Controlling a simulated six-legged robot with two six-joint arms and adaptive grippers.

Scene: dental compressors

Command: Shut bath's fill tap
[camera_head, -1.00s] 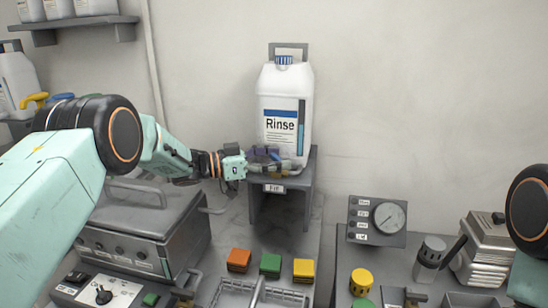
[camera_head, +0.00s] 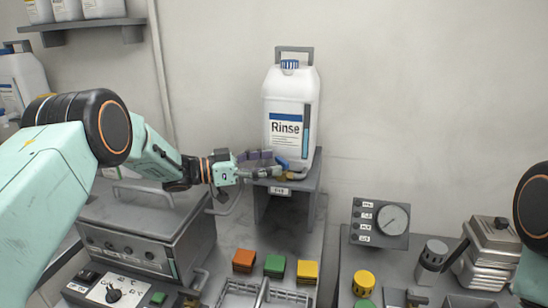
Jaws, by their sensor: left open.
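A white "Rinse" canister (camera_head: 290,112) stands on a grey raised stand (camera_head: 300,192) against the wall. A small blue tap handle (camera_head: 282,162) shows at the canister's lower front, above a beige spout (camera_head: 292,176). A small label, too small to read surely, is on the stand's front edge. My left gripper (camera_head: 268,164) is open at the tap, its fingers pointing right; I cannot tell whether they touch the handle. The grey bath-like unit with knobs (camera_head: 135,246) stands at lower left under my left arm. My right gripper is out of view; only part of my right arm shows.
Orange (camera_head: 243,261), green (camera_head: 274,266) and yellow (camera_head: 307,272) blocks sit in front of the stand, behind a wire basket (camera_head: 240,293). A gauge panel (camera_head: 379,222) and metal containers (camera_head: 487,255) stand at right.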

